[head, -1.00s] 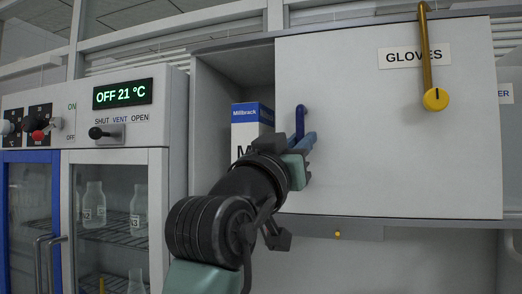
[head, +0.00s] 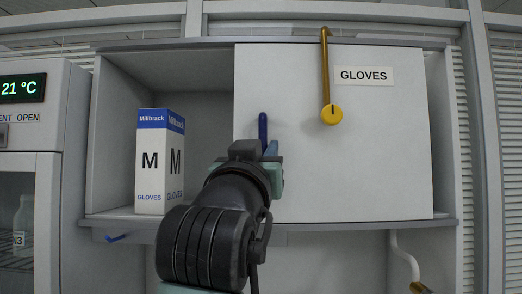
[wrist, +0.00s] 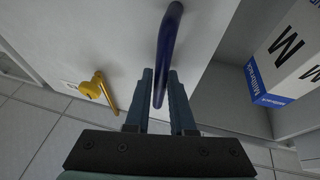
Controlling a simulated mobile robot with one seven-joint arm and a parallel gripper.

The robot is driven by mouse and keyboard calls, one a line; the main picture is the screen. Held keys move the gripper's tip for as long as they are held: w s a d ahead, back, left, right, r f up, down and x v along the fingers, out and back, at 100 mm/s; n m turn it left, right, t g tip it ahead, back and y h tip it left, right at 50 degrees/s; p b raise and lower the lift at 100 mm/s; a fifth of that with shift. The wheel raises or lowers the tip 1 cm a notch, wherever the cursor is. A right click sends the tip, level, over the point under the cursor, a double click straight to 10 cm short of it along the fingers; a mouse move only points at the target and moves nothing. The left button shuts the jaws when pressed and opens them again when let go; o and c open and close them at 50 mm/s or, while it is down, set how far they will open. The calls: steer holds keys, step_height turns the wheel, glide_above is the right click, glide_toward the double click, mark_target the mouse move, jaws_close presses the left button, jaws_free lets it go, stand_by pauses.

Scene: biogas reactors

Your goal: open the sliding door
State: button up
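The sliding door (head: 290,180) is a white panel labelled GLOVES across the right part of a wall cabinet. Its blue bar handle (head: 262,128) stands upright near its left edge. My gripper (head: 270,160) is at the handle's lower part. In the wrist view, the handle (wrist: 167,45) runs between the two fingers of my gripper (wrist: 160,85), which are close together around it. The cabinet's left part stands open.
A white and blue Millbrack gloves box (head: 150,170) stands in the open part of the cabinet (head: 205,75). A brass arm with a yellow knob (head: 331,115) hangs in front of the door. A glass-doored unit (head: 30,135) is at left.

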steer(key=o, duration=0.3)
steer(key=shift+s+a+f+b, duration=0.1)
steer(key=shift+s+f+b, duration=0.1)
steer(key=shift+s+b, duration=0.1)
steer(key=shift+b+v, duration=3.05)
steer(key=shift+v, duration=3.1)
steer(key=s+f+n+t+y, duration=0.1)
steer(key=s+f, duration=0.1)
steer(key=s, duration=0.1)
steer(key=s+f+t+y, duration=0.1)
steer(key=s+t+y, duration=0.1)
steer(key=s, duration=0.1)
steer(key=s+d+f+n+t+y, duration=0.1)
steer(key=s+f+t+y, duration=0.1)
steer(key=s, duration=0.1)
steer(key=shift+s+f+n, duration=0.2)
steer(key=shift+f+n, duration=0.1)
steer(key=shift+f, duration=0.05)
